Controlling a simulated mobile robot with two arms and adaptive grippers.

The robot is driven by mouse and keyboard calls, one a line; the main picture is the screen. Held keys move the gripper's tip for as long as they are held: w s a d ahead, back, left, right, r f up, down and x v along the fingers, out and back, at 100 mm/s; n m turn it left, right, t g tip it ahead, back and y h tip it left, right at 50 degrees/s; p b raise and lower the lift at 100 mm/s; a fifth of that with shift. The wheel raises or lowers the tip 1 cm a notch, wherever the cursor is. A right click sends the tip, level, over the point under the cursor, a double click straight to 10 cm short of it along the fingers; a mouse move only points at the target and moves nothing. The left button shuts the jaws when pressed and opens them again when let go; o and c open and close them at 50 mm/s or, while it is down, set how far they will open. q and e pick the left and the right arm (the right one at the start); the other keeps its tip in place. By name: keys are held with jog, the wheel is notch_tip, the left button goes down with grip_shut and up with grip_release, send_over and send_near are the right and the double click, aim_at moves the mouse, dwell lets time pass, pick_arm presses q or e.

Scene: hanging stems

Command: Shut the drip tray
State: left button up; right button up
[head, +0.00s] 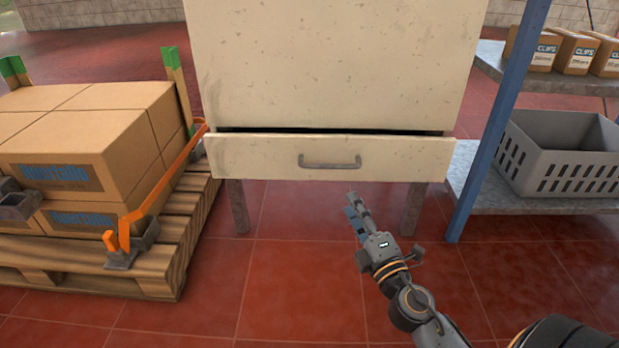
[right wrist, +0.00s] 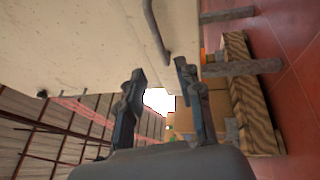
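The drip tray (head: 250,157) is the wide, cream front with a grey bar handle (head: 330,162) low on the cream cabinet (head: 330,60). It stands a little forward of the cabinet, with a dark gap along its top edge. My right gripper (head: 357,211) is below and slightly right of the handle, apart from it in the picture. In the right wrist view the two fingers (right wrist: 159,88) are spread with nothing between them. The handle (right wrist: 157,32) and cream panels show beyond the fingertips there. My left gripper is not in view.
A wooden pallet (head: 160,268) with strapped cardboard boxes (head: 105,125) stands left of the cabinet. A blue-posted shelf (head: 497,120) with a grey crate (head: 560,155) stands to the right. Red tiled floor (head: 280,280) is clear in front, and cabinet legs (head: 238,205) stand below the tray.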

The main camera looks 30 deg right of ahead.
aim_at(330, 166)
jog(key=p+x, duration=0.3)
jog(key=x, duration=0.9)
jog(key=shift+w+r+p, duration=0.15)
jog(key=shift+r+p, duration=0.05)
jog(key=shift+p, duration=0.15)
jog(key=shift+w+d, duration=0.15)
jog(key=shift+w, duration=0.45)
jog(key=shift+c, duration=0.5)
grip_shut()
